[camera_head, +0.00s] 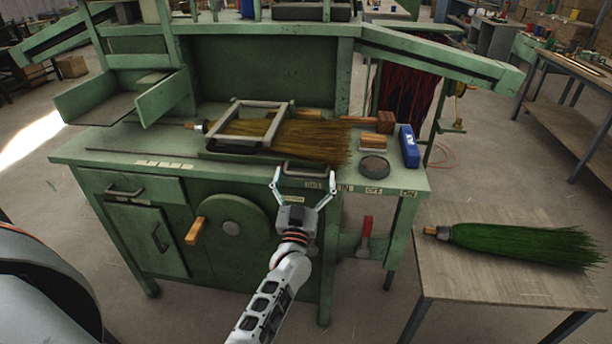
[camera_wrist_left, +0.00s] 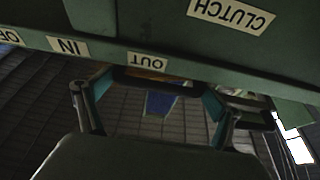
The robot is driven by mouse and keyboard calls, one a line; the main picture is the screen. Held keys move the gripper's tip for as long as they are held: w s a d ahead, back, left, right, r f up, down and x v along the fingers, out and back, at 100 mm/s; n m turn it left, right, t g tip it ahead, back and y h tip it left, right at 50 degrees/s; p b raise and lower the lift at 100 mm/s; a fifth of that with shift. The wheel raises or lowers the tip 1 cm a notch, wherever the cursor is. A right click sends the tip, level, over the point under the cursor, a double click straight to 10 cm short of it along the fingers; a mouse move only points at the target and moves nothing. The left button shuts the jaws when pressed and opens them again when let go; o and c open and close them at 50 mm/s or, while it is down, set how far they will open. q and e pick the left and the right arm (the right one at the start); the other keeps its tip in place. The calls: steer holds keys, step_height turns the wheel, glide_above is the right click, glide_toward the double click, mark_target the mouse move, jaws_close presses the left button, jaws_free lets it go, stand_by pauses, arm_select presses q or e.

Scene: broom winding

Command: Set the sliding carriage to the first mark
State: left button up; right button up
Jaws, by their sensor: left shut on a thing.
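A grey rectangular frame (camera_head: 226,127), possibly the sliding carriage, lies over the yellow-brown bristles of a broom (camera_head: 318,139) on the green bench. A dark handle (camera_head: 305,169) is at the bench's front edge; whether it joins the frame is hidden. My left gripper (camera_head: 304,175) has its two fingers at the two ends of this handle and is shut on it. In the left wrist view the dark handle (camera_wrist_left: 150,86) lies between the fingers. Small pale labels (camera_head: 165,164) sit on the bench's front edge at left; I cannot tell which is the first mark. My right gripper is not in view.
A round dark disc (camera_head: 373,166), a blue box (camera_head: 409,146) and wooden blocks (camera_head: 380,122) stand at the bench's right. A wooden crank knob (camera_head: 194,231) and a red lever (camera_head: 367,226) stick out in front. A green broom (camera_head: 520,243) lies on the side table.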

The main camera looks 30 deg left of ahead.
mark_target(199, 170)
arm_select(q)
steer(key=s+a+p, duration=0.1)
steer(key=a, duration=0.3)
steer(key=s+a+p, duration=0.1)
steer(key=a, duration=0.3)
steer(key=s+a+p, duration=0.1)
steer(key=s+a, duration=0.1)
steer(key=a, duration=0.2)
steer(key=shift+a+r, duration=0.15)
steer(key=shift+a, duration=0.25)
steer(key=s+a, duration=0.1)
steer(key=a, duration=0.4)
steer(key=s+a, duration=0.2)
steer(key=a, duration=0.4)
steer(key=s+a, duration=0.2)
steer(key=a, duration=0.3)
steer(key=shift+s+a, duration=0.2)
steer(key=shift+a, duration=0.15)
steer(key=o, duration=1.3)
steer(key=shift+s+d+f, duration=0.2)
steer(key=shift+s+f, duration=0.2)
steer(key=shift+s, duration=0.05)
steer(key=v, duration=1.1)
